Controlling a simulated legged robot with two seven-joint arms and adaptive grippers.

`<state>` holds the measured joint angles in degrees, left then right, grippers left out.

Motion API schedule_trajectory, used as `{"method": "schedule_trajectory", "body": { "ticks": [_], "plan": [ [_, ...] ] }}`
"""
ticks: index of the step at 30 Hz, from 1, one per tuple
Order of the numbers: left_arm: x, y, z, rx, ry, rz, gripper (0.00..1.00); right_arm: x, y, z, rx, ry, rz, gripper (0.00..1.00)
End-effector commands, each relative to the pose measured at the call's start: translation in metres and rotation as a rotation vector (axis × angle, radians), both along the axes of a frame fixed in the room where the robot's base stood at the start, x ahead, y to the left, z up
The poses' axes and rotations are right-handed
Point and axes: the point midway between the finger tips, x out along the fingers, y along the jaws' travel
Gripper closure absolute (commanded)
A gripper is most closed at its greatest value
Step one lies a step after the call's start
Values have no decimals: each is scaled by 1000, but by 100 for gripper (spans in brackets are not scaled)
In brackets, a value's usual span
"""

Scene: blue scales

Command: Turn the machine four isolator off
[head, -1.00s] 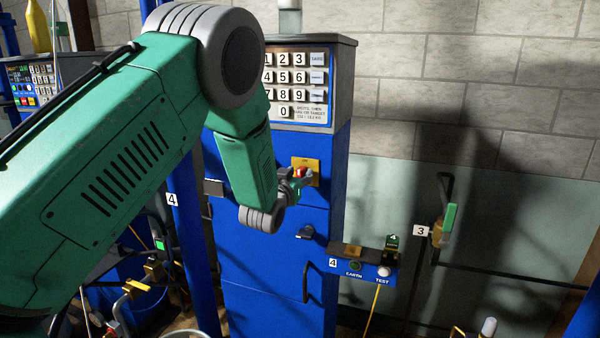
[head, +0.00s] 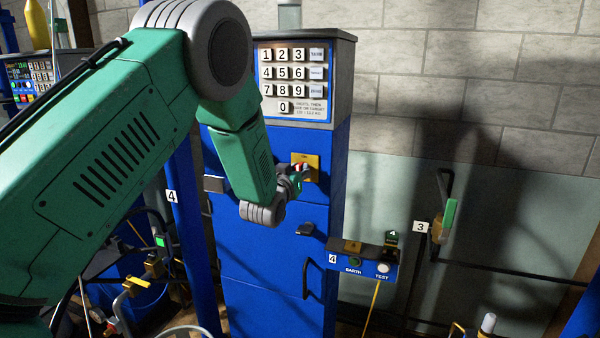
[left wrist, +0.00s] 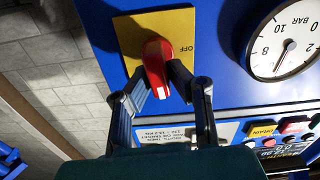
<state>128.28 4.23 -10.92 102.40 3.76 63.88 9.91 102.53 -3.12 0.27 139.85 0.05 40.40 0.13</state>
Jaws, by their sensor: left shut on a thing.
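The isolator is a red rotary handle (left wrist: 157,66) with a pale edge on a yellow plate (left wrist: 130,30) marked OFF. In the head view the yellow plate (head: 313,162) sits on the front of the blue cabinet (head: 270,250), below the keypad. My left gripper (head: 296,180) is shut on the red handle, with one finger on each side of it in the left wrist view. The handle stands slightly tilted in the wrist view, and the fingers hide part of it. I cannot tell exactly which mark it points at. My right gripper is not in view.
A keypad (head: 285,80) is above the isolator. A black latch (head: 305,229) and a bar handle (head: 306,280) are lower on the cabinet. A box marked 4 with EARTH and TEST buttons (head: 365,262) juts out at right. In the wrist view a pressure gauge (left wrist: 285,38) is beside the plate.

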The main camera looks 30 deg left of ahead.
Motion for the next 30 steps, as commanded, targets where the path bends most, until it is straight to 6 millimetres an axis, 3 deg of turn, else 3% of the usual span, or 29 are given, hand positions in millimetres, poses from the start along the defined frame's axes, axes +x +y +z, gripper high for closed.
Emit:
{"method": "schedule_trajectory", "body": {
  "ticks": [30],
  "plan": [
    [-3, 12, -10, -904, -219, 5, 100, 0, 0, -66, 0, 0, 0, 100]
  ]
}}
